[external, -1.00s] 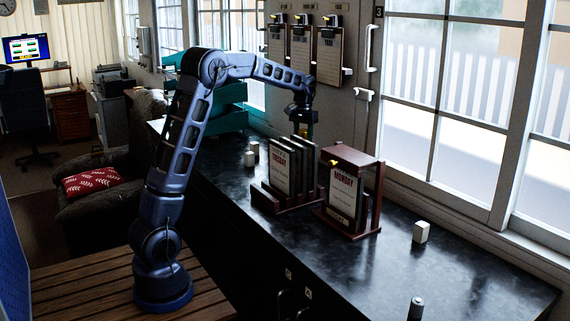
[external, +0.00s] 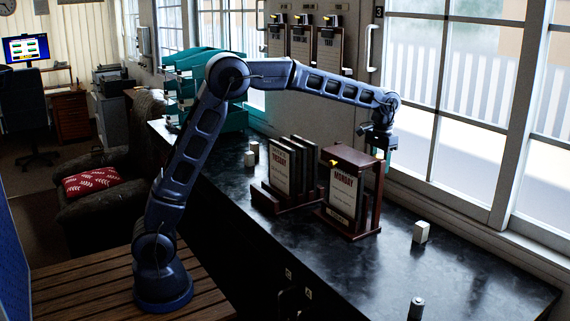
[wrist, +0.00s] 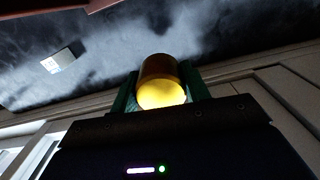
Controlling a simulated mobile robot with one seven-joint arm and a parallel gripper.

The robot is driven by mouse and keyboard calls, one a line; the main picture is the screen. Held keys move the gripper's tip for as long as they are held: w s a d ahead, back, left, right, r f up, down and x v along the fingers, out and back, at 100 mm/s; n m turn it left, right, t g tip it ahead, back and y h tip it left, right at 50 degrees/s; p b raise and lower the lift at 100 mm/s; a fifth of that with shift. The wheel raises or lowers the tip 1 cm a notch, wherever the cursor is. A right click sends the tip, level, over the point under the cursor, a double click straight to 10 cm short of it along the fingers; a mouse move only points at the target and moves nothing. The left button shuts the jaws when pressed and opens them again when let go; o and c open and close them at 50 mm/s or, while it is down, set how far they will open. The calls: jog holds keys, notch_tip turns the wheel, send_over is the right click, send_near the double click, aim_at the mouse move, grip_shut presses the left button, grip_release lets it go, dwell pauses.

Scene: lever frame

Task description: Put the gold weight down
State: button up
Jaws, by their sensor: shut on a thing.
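The gold weight (wrist: 161,88) is a short yellow cylinder between the green fingers of my gripper (external: 381,162) in the wrist view. My gripper is shut on it and points down. In the external view it hangs above the counter, just right of the dark red wooden frame (external: 374,163) that holds the Monday board. The height of the weight above the counter is hard to tell.
The black counter (external: 455,265) is largely clear to the right. A white block (external: 421,231) stands there, with a small grey cylinder (external: 415,308) near the front edge. A Tuesday board rack (external: 283,175) stands left of the frame. Windows and the wall run behind.

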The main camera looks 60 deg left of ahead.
jog(key=s+d+r, duration=0.2)
jog(key=d, duration=0.7)
jog(key=s+d+r, duration=0.1)
jog(key=s+d, duration=0.1)
jog(key=d, duration=0.8)
notch_tip(320, 180, up, 3)
jog(key=m, duration=0.1)
send_over(434, 269)
notch_tip(434, 269, down, 20)
jog(key=shift+a+r, duration=0.1)
jog(key=shift+r, duration=0.15)
jog(key=shift+f, duration=0.1)
jog(key=o, duration=1.2)
notch_tip(434, 269, up, 12)
